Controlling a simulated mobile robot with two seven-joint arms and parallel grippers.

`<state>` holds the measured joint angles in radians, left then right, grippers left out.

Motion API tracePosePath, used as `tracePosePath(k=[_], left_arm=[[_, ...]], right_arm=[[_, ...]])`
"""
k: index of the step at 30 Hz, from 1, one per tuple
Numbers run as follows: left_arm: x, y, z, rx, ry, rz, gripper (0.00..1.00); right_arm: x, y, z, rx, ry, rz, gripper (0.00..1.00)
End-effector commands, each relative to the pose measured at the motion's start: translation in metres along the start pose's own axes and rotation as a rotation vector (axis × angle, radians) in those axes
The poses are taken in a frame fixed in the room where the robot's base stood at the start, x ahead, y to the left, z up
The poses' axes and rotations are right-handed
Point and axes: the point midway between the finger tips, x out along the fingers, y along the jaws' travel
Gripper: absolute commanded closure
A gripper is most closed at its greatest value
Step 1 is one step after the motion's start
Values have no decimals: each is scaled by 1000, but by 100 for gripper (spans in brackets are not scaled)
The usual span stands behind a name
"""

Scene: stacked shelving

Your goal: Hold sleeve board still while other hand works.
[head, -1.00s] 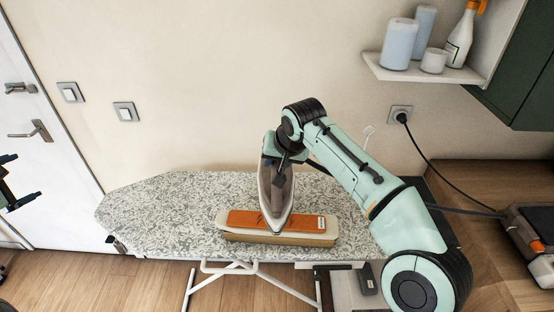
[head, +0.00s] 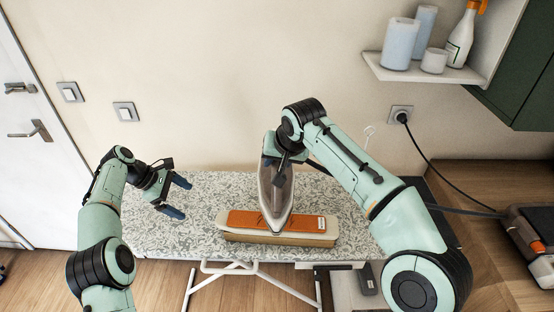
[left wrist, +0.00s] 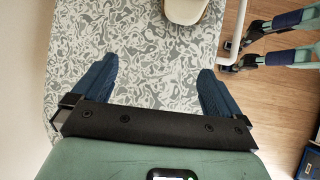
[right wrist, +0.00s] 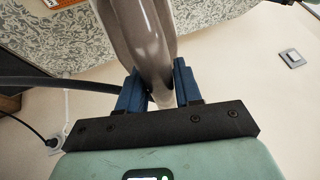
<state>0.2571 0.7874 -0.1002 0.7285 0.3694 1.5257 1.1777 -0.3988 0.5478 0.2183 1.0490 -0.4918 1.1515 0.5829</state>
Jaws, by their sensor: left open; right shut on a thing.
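The sleeve board (head: 312,239) lies on the patterned ironing board, with an orange cloth (head: 302,222) with a pale label on its top. Its pale rounded end (left wrist: 186,10) shows at the top of the left wrist view. My right gripper (head: 284,154) is shut on the iron (head: 276,192); the iron (right wrist: 145,40) stands tip down at the orange cloth. Whether it touches the cloth I cannot tell. My left gripper (head: 180,197) is open and empty, left of the sleeve board and apart from it. Its two blue fingers (left wrist: 155,85) are spread above the patterned cover.
The ironing board (head: 160,225) stands on white legs against the wall. A black cord runs from the wall socket (head: 400,113) on the right. A shelf (head: 400,72) with bottles and rolls hangs at upper right. The board's left part is clear beneath my left gripper.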

Motion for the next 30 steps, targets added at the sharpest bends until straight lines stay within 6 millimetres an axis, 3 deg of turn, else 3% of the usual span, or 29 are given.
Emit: tracePosePath(k=[3,9,17,30], left_arm=[[25,-4,16,6,5,-92,0],[44,-10,27,5,16,-167,0],[63,-14,28,3,17,-177,0],[116,-24,27,3,17,-175,0]], right_arm=[[-4,-1,-2,0,9,-5,94],[-4,-1,-2,0,9,-5,94],[-4,-1,-2,0,9,-5,94],[-4,-1,-2,0,9,-5,94]])
